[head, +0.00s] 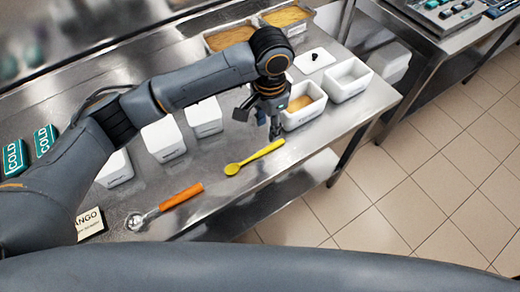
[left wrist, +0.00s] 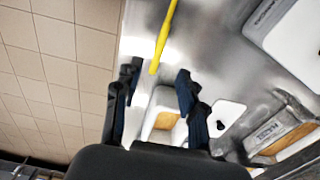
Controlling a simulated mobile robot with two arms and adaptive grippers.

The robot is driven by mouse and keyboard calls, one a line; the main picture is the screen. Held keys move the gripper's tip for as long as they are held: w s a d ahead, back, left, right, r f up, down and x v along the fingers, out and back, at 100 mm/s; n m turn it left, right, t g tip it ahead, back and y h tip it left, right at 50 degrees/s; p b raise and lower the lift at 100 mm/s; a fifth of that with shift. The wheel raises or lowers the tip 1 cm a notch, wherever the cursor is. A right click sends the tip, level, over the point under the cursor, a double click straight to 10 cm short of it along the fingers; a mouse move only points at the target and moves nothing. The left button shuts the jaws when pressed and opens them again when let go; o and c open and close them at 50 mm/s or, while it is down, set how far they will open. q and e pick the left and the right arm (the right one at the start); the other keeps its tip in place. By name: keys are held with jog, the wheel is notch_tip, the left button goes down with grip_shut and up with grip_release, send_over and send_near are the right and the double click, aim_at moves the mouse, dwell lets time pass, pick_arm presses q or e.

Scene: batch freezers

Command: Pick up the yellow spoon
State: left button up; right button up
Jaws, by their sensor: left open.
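The yellow spoon (head: 258,155) lies on the steel table near its front edge, bowl to the left and handle pointing up and right. My left gripper (head: 259,122) is open and empty, above the table just beyond the handle end. In the left wrist view, the spoon's handle (left wrist: 165,38) comes down from the top edge, its end near the gap between the open fingers (left wrist: 157,78); the bowl is out of frame there. The spoon and fingers look apart. My right gripper is not in view.
A white tub (head: 303,113) with tan contents stands close to the gripper, beside an empty tub (head: 348,78). An orange-handled scoop (head: 178,197) lies to the left. White containers (head: 163,140) stand behind. The table edge drops to a tiled floor (head: 420,195).

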pick_arm(q)
send_over(269, 148)
jog(key=f, duration=0.4)
jog(key=shift+s+a+f, duration=0.2)
jog(key=shift+s+a, duration=0.05)
jog(key=shift+a, duration=0.1)
jog(key=shift+f+p, duration=0.4)
jog(key=shift+f, duration=0.05)
jog(key=f, duration=0.1)
jog(key=f+p, duration=0.1)
jog(key=f, duration=0.3)
jog(key=shift+w+d, duration=0.25)
jog(key=shift+d, duration=0.05)
grip_shut()
